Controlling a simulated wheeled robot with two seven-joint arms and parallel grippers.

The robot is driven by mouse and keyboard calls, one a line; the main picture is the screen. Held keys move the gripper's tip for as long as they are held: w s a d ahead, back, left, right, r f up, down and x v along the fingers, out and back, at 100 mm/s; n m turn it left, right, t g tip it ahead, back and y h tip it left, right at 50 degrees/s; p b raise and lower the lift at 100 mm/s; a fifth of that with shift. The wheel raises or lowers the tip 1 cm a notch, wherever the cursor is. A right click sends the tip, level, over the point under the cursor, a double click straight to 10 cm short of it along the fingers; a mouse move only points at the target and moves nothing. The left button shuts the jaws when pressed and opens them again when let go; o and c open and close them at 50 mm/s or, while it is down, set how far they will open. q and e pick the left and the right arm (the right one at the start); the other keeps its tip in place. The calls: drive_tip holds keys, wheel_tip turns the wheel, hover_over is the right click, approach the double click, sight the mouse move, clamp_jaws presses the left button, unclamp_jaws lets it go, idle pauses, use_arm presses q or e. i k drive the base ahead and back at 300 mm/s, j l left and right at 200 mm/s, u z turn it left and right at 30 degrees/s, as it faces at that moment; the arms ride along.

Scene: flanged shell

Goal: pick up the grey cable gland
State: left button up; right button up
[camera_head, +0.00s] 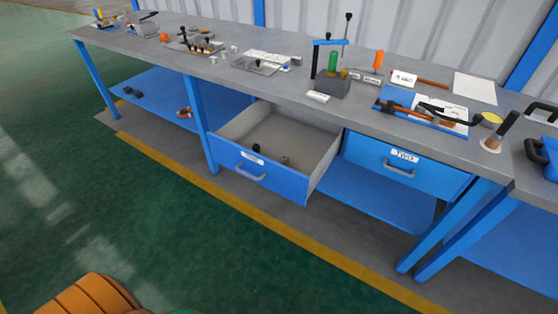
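An open blue drawer (240,168) sticks out from under the workbench. Two small dark grey pieces lie in it: one (285,160) is on the floor of the drawer, and the other (256,148) is close to the front wall. One of them may be the grey cable gland, but they are too small to tell. Small light grey pieces (233,49) also stand on the bench top, too small to identify. Neither of my grippers is in view.
The long grey workbench (190,68) carries tools, trays, papers and a blue clamp stand (330,60). A second drawer labelled TWO (400,172) is shut. Blue legs (200,125) and low shelves stand below. The green floor (150,215) in front is clear.

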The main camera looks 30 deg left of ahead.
sight(284, 159)
drive_tip(key=i+j+z, duration=0.15)
drive_tip(key=j+z, duration=0.3)
drive_tip(key=j, duration=0.5)
drive_tip(key=j+z, duration=0.4)
drive_tip(key=j, duration=0.55)
drive_tip(key=k+j+z, duration=0.15)
drive_tip(key=j+z, duration=0.3)
drive_tip(key=j, duration=0.55)
